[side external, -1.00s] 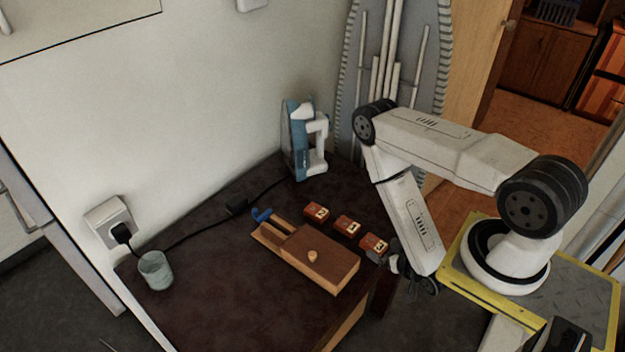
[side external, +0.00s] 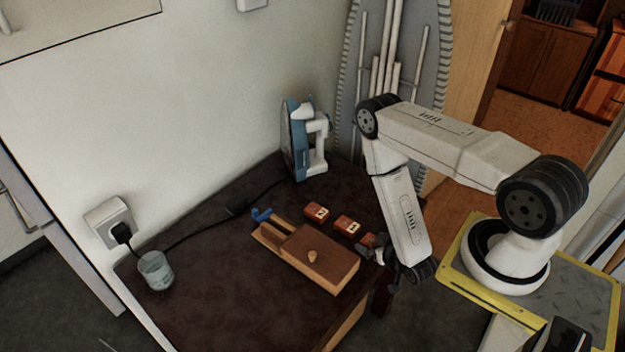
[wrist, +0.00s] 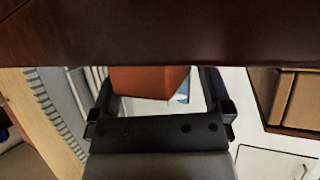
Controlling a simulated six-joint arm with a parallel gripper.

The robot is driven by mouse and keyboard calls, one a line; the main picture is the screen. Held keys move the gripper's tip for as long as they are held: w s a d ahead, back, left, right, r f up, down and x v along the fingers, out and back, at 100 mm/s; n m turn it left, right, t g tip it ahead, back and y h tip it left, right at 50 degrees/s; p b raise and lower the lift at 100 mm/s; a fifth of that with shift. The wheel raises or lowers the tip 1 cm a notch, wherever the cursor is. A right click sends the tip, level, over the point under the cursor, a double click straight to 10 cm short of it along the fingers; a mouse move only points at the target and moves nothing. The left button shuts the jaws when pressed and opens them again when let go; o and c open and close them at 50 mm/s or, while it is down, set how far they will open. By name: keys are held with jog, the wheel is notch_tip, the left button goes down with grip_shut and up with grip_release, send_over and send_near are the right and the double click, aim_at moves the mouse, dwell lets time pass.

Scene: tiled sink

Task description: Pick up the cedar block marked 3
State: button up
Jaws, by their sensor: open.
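The cedar block marked 3 (side external: 369,240) is the reddish block at the right end of the row on the dark table. In the side view my gripper (side external: 372,256) covers most of it, and its number is hidden.
A wooden box with a knobbed lid (side external: 325,262) lies close in front of the blocks, with a blue piece (side external: 261,214) at its far end. An iron (side external: 304,145) stands behind. A glass (side external: 156,271) is at the left. The dark table (side external: 225,300) is clear at front left.

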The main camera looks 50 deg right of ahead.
aim_at(373, 242)
jog(key=c, duration=1.3)
jog(key=shift+o, duration=0.2)
jog(key=shift+r, duration=0.2)
jog(key=shift+r, duration=4.8)
jog(key=shift+w, duration=0.15)
